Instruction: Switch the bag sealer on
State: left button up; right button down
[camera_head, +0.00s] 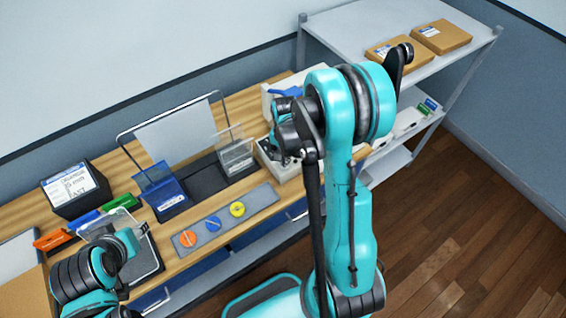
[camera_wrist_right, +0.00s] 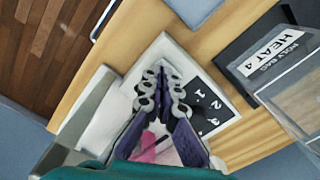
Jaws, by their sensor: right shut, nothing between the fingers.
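The bag sealer appears to be the white device (camera_wrist_right: 112,117) below my right gripper in the wrist view. It has a black panel with white numbers (camera_wrist_right: 214,103), partly hidden behind the fingers. A pink part (camera_wrist_right: 152,146) shows behind the fingers. In the head view a white body (camera_head: 290,167) shows beside and behind the right gripper. My right gripper (camera_wrist_right: 163,73) is shut and empty, its tips over the white body beside the panel. It also shows in the head view (camera_head: 277,157). I cannot tell whether it touches. My left gripper (camera_head: 138,238) is at the lower left, its fingers unclear.
A stand labelled HEAT 4 POLY BAG (camera_wrist_right: 274,52) is close on the right in the wrist view. A grey strip with orange, blue and yellow knobs (camera_head: 211,239) lies at the bench front. A blue holder (camera_head: 161,187) stands behind it. A shelf (camera_head: 345,30) stands right.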

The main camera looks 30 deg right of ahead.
jog(key=shift+r+p, duration=1.65)
jog(key=shift+r, duration=1.25)
jog(key=s+a+f+n+t+b, duration=0.2)
jog(key=s+a+n+t+b, duration=0.5)
jog(key=b, duration=1.3)
jog(key=s+a+n, duration=0.3)
jog(key=s+n, duration=0.1)
jog(key=shift+a+f, duration=0.3)
jog(key=shift+f, duration=0.1)
